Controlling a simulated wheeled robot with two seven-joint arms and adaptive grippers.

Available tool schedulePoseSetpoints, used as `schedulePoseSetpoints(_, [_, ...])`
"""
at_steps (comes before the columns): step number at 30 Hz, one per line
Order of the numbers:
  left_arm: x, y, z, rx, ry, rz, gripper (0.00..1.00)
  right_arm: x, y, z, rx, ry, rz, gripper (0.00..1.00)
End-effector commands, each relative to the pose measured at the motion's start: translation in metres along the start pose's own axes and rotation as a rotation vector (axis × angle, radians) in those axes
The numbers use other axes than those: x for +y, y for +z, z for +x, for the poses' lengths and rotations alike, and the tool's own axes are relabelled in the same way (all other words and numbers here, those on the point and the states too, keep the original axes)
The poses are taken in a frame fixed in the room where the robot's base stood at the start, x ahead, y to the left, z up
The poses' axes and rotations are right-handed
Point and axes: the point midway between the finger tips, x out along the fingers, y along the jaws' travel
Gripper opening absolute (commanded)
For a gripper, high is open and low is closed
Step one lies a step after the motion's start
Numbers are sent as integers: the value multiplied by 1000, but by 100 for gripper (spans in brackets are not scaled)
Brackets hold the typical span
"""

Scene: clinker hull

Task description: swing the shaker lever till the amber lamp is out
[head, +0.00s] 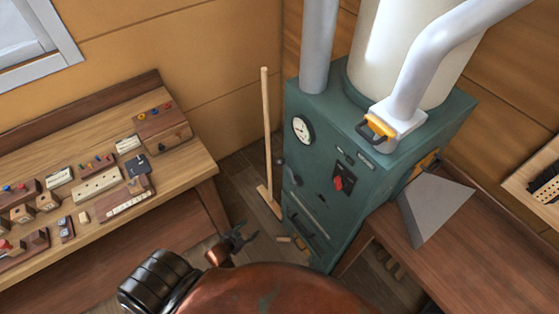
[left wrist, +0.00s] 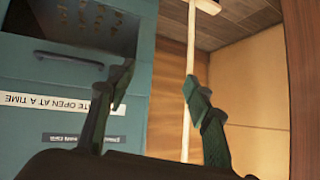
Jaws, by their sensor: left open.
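The teal cabinet (head: 328,215) stands in the corner with a round white gauge (head: 302,130) and a red switch (head: 340,183) on its front. A small dark knob (head: 280,161) shows at its left edge; I cannot tell whether it is the shaker lever. I cannot make out an amber lamp. My left gripper (head: 238,238) is open and empty, low in front of the cabinet and apart from it. In the left wrist view its fingers (left wrist: 157,75) are spread before the cabinet's lower front (left wrist: 60,85), with upside-down lettering. My right gripper is not in view.
A wooden broom-like pole (head: 266,130) stands left of the cabinet; it shows behind the fingers in the left wrist view (left wrist: 187,130). A workbench (head: 90,240) with small wooden devices is at left. A grey hopper-like piece (head: 432,205) sits on the right bench (head: 490,232).

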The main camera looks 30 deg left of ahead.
Motion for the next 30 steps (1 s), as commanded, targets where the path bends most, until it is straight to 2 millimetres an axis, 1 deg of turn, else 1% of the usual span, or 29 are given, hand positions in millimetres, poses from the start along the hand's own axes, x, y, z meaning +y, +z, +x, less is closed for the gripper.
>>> schedulePoseSetpoints(1, [-13, -63, -1, 117, 2, 13, 47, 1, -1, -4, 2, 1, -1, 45])
schedulePoseSetpoints(2, [-19, -96, -4, 180, 5, 20, 47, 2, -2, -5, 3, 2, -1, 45])
schedulePoseSetpoints(3, [-24, -138, -10, 259, 12, 28, 47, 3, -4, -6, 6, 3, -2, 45])
schedulePoseSetpoints(5, [-29, -194, -22, 369, 26, 43, 47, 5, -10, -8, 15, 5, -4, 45])
schedulePoseSetpoints(6, [-30, -227, -31, 433, 37, 52, 47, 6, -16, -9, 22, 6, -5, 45])
schedulePoseSetpoints(9, [-32, -289, -54, 557, 62, 75, 47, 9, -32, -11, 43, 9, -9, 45])
schedulePoseSetpoints(10, [-31, -302, -60, 585, 69, 80, 47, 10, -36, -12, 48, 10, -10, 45])
schedulePoseSetpoints(12, [-30, -325, -70, 632, 82, 89, 47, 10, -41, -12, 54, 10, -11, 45])
schedulePoseSetpoints(13, [-29, -332, -73, 646, 87, 93, 47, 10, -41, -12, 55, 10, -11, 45])
schedulePoseSetpoints(15, [-28, -343, -76, 667, 93, 98, 47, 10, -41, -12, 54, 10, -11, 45])
schedulePoseSetpoints(17, [-27, -349, -74, 674, 95, 99, 47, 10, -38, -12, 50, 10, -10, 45])
schedulePoseSetpoints(25, [-22, -374, -41, 672, 94, 96, 47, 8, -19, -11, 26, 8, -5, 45])
schedulePoseSetpoints(30, [-20, -386, -25, 671, 94, 97, 47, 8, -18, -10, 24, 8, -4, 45])
